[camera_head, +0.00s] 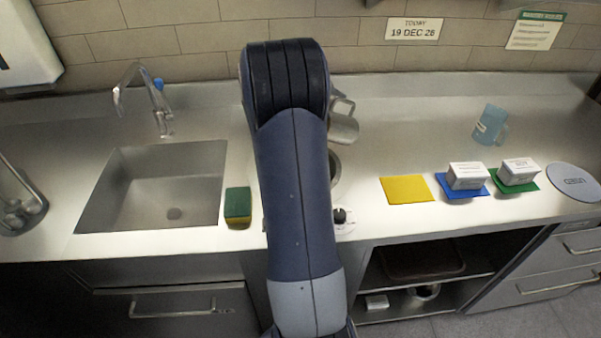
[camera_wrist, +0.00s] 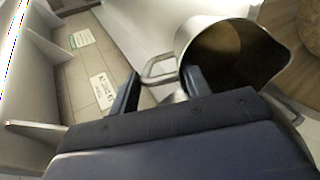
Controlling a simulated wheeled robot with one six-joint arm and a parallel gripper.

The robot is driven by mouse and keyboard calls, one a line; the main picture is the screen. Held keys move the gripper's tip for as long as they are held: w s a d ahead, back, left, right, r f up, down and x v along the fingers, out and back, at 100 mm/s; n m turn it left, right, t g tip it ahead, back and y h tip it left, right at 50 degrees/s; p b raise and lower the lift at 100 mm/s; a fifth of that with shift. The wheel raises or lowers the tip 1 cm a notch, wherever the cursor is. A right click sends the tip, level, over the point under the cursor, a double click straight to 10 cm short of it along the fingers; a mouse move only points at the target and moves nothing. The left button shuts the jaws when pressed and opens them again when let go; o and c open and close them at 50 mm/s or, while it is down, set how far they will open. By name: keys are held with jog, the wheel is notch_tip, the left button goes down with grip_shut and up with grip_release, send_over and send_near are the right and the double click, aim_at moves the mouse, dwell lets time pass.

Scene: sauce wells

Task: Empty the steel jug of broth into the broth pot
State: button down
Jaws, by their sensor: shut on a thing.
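The steel jug (camera_wrist: 215,35) is in my gripper (camera_wrist: 162,82), which is shut on its handle (camera_wrist: 158,72). In the wrist view the jug's wide mouth faces the camera and its inside looks dark brown; I cannot tell how much broth is in it. My gripper is hidden behind my arm in the head view.
A sink (camera_head: 150,190) and a green-yellow sponge (camera_head: 238,203) are left of my arm. To the right lie a yellow mat (camera_head: 407,190), white boxes on blue and green mats, a blue jug (camera_head: 490,126) and a grey round lid (camera_head: 574,181). A knob (camera_head: 340,215) is at the counter front.

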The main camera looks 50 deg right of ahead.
aim_at(336, 114)
jog(key=shift+w+a+f+h+b, duration=0.1)
jog(key=shift+a+f+h+b, duration=0.25)
jog(key=shift+b, duration=0.65)
jog(key=shift+a+f+h+b, duration=0.15)
jog(key=shift+f+b, duration=0.3)
jog(key=shift+b, duration=0.5)
jog(key=shift+a+b, duration=0.1)
jog(key=shift+b, duration=0.45)
jog(key=shift+w+a+f+g+h+b, duration=0.1)
jog(key=shift+a+f+g+h+b, duration=0.2)
jog(key=shift+b, duration=0.6)
jog(key=shift+w+a+f+h+b, duration=0.1)
jog(key=shift+a+h+b, duration=0.3)
jog(key=shift+b, duration=0.8)
jog(key=a+b, duration=0.1)
jog(key=a+h+b, duration=0.1)
jog(key=b, duration=0.1)
jog(key=a+f+b, duration=0.1)
jog(key=b, duration=0.1)
jog(key=shift+w+m+g+h, duration=0.3)
jog(key=shift+h, duration=0.1)
jog(key=h+b, duration=0.1)
jog(key=a+b, duration=0.1)
jog(key=b, duration=0.1)
jog(key=shift+w+a+r+g+h, duration=0.15)
jog(key=shift+a+r+g+h, duration=0.15)
jog(key=shift+r+h, duration=0.1)
